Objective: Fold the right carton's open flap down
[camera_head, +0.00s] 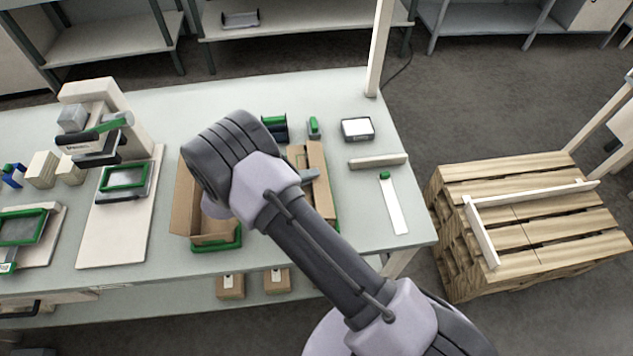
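The right carton (318,156) is brown cardboard on the bench, with a green edge showing under its right side. My arm crosses in front of it and hides most of it, so I cannot tell how its flap stands. The left carton (186,200) is open on a green base (232,245), partly behind my arm, with a tall panel on its left side. My gripper's fingers cannot be made out behind my arm. A small grey piece shows over the right carton, and I cannot tell if it belongs to my gripper.
Behind the cartons are a green-and-black tape dispenser (273,128), a green-handled tool (314,128) and a black-rimmed tray (357,129). A beige bar (378,161) and a green-ended white strip (393,205) lie to the right. A beige press (120,120) stands left. A post (379,50) rises at the back right corner.

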